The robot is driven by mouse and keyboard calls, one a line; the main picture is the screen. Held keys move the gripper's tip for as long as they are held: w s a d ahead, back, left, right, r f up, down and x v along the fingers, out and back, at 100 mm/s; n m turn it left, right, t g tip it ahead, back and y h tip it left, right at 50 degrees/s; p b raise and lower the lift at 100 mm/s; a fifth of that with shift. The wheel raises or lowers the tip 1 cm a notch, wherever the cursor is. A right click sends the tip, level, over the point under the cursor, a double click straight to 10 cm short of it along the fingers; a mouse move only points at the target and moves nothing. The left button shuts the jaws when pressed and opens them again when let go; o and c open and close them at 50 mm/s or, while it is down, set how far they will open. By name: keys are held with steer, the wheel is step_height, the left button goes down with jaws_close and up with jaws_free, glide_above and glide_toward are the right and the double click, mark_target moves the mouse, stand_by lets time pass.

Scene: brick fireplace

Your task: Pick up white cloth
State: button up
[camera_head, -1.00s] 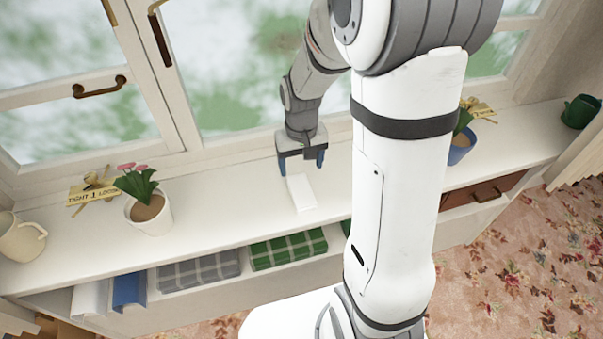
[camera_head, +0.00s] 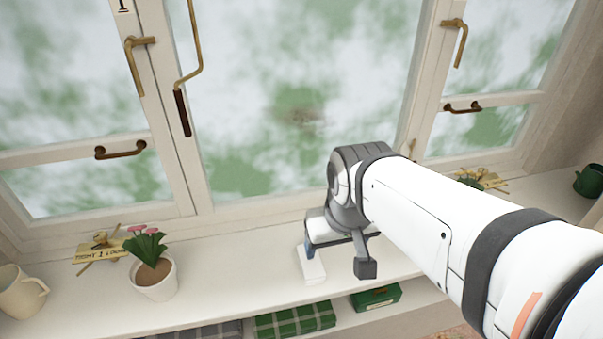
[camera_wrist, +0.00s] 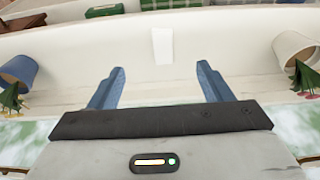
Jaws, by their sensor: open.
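The white cloth (camera_head: 312,265) is a small flat rectangle lying on the white window sill. In the head view my arm stands beside it and part of my gripper (camera_head: 310,246) shows just behind it. In the wrist view the cloth (camera_wrist: 162,46) lies beyond the fingertips, about midway between them. My gripper (camera_wrist: 160,78) is open with its two blue fingers wide apart and nothing between them. The cloth appears clear of both fingers in the wrist view. One finger is mostly hidden by my arm in the head view.
A white pot with a pink-flowered plant (camera_head: 154,275) and a beige mug (camera_head: 20,295) stand on the sill at the left. A green mug (camera_head: 589,180) is at the far right. Windows rise behind.

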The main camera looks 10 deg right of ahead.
steer(key=shift+o, duration=0.5)
steer(key=shift+w, duration=0.15)
steer(key=w+f+g, duration=0.1)
steer(key=w+f, duration=0.3)
steer(key=f, duration=0.1)
steer(key=w+f+g+b, duration=0.1)
steer(key=w+f, duration=0.4)
steer(key=f, duration=0.1)
steer(key=w+f+g+b, duration=0.1)
steer(key=w+f, duration=0.4)
steer(key=f, duration=0.1)
steer(key=shift+w+f, duration=0.1)
steer(key=shift+f, duration=0.05)
steer(key=shift+a+f, duration=0.1)
steer(key=shift+f, duration=4.1)
steer(key=shift+c, duration=0.5)
steer(key=c, duration=1)
step_height(320, 180, up, 10)
steer(key=shift+r, duration=0.1)
